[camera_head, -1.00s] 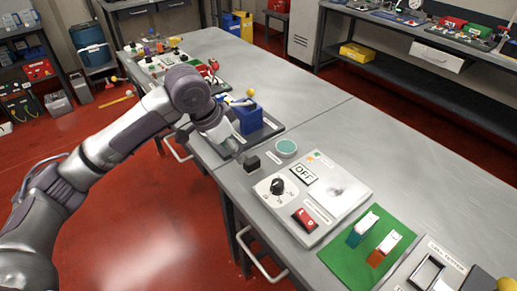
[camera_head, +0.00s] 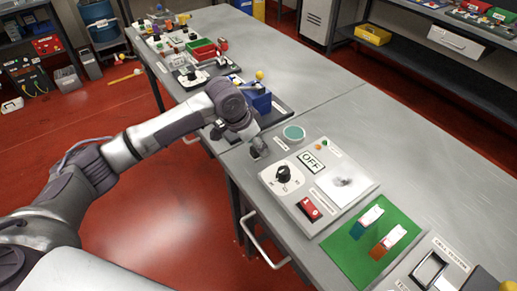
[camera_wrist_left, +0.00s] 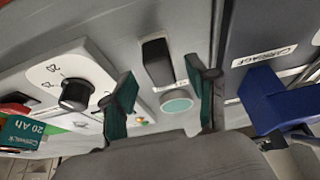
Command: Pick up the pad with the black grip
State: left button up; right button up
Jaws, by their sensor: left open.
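A small upright black grip (camera_head: 259,148) stands on the grey bench beside a round teal disc (camera_head: 293,133). In the left wrist view the black grip (camera_wrist_left: 157,62) shows between and just beyond the fingertips, with the teal disc (camera_wrist_left: 176,104) nearer the palm. Whatever lies under the grip is hard to make out. My left gripper (camera_wrist_left: 160,75) is open and empty, with one finger on each side of the grip in the picture. In the head view my left gripper (camera_head: 250,133) hangs close to the grip and partly overlaps it. My right gripper is not in view.
A white panel (camera_head: 345,195) with a black knob, OFF display and red switch stands close to the grip. A blue block (camera_head: 258,101) with a yellow ball stands behind my gripper. A green mat (camera_head: 362,258) holds two upright pieces. The bench's right side is mostly clear.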

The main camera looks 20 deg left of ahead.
pick_arm(q)
jog(key=shift+x, duration=1.15)
jog(key=shift+w+f, duration=0.15)
jog(key=c, duration=0.4)
grip_shut()
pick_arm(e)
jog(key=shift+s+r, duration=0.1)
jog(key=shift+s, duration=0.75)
